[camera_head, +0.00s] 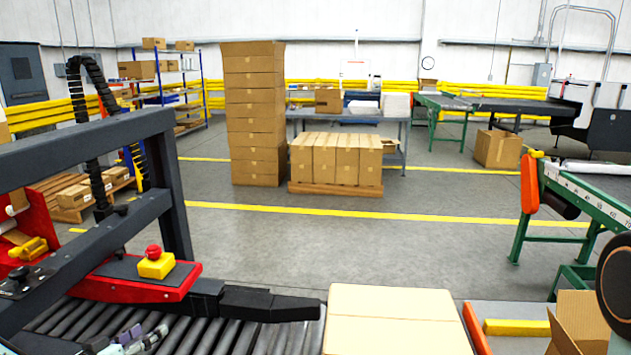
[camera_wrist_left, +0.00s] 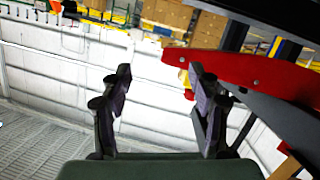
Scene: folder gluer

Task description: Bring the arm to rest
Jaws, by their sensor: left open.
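My left gripper (camera_head: 138,340) shows at the lower left corner of the head view, low over the roller conveyor and partly cut off by the bottom edge. In the left wrist view its two dark fingers (camera_wrist_left: 160,88) stand wide apart with nothing between them. The red machine arm (camera_wrist_left: 235,70) and part of the yellow-and-red stop button (camera_wrist_left: 186,82) show behind the right finger there. My right gripper is in neither view.
The dark machine frame (camera_head: 175,185) and red plate (camera_head: 130,290) with the yellow stop button (camera_head: 157,264) stand close above the rollers (camera_head: 235,335). A flat carton (camera_head: 395,320) lies at bottom centre. Open floor (camera_head: 340,245) lies beyond. A green-legged conveyor (camera_head: 590,205) stands right.

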